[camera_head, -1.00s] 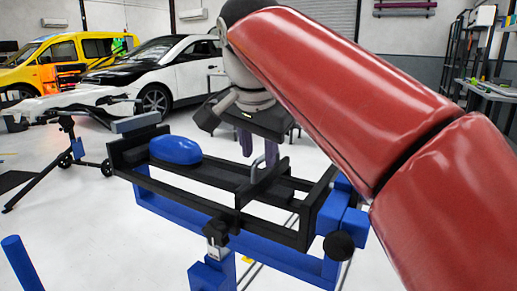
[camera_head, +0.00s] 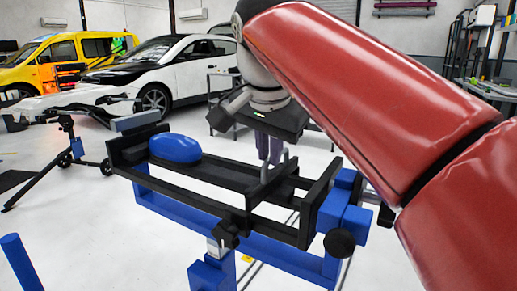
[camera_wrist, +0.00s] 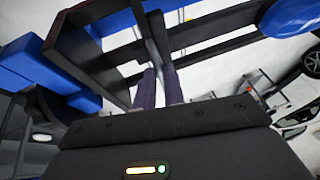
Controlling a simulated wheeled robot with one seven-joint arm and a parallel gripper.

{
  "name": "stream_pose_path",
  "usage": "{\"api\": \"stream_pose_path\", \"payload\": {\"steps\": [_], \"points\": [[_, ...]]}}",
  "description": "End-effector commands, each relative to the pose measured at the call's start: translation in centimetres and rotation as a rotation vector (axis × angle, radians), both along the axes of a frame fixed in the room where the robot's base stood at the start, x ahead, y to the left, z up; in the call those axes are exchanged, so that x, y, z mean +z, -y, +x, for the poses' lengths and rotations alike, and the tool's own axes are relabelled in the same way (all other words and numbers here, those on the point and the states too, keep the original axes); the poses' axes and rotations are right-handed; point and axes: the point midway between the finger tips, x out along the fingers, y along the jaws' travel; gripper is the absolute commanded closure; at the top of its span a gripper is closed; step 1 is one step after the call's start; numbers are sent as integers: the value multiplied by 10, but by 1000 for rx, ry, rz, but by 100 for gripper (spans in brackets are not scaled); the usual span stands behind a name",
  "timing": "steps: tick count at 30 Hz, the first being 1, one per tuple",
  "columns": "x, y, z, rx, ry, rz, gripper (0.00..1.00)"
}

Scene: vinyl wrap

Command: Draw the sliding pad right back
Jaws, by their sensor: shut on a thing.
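The sliding pad (camera_head: 262,190) is a black crosspiece between the two black rails, with a grey upright handle (camera_head: 290,166). It sits in the right half of the frame, near the right end plate. My gripper (camera_head: 270,149) is at the handle from above, with its purple-grey fingers shut on it. In the wrist view my fingers (camera_wrist: 159,82) meet at a grey and dark bar, and their exact grip on the handle is partly hidden. A smooth blue oval piece (camera_head: 175,149) lies at the left end of the rails, apart from the pad.
The black frame with blue beams (camera_head: 185,208) has an end plate and a black round knob (camera_head: 339,243) at right. Another black knob (camera_head: 226,234) is at its front. A wheeled stand (camera_head: 77,150) is at left. Cars and a shelf (camera_head: 485,60) stand farther back.

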Motion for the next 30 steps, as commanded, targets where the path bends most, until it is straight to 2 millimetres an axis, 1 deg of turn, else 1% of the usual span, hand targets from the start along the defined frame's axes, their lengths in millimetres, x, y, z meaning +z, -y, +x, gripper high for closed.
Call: {"api": "stream_pose_path", "payload": {"steps": [1,3,6,9,12,20,21,25,26,30], "points": [[-2,14,-8,-9,3,1,100],[-2,30,-17,-10,3,1,100],[-2,49,-28,-10,2,0,100],[-1,61,-35,-8,1,1,100],[-1,66,-38,-6,-1,-1,100],[-1,67,-39,-8,-3,-2,100],[-1,67,-39,-8,-3,-3,87],[-1,67,-39,-6,-2,-2,70],[-1,66,-39,-6,-2,-1,67],[0,66,-39,-5,-1,-1,67]]}}
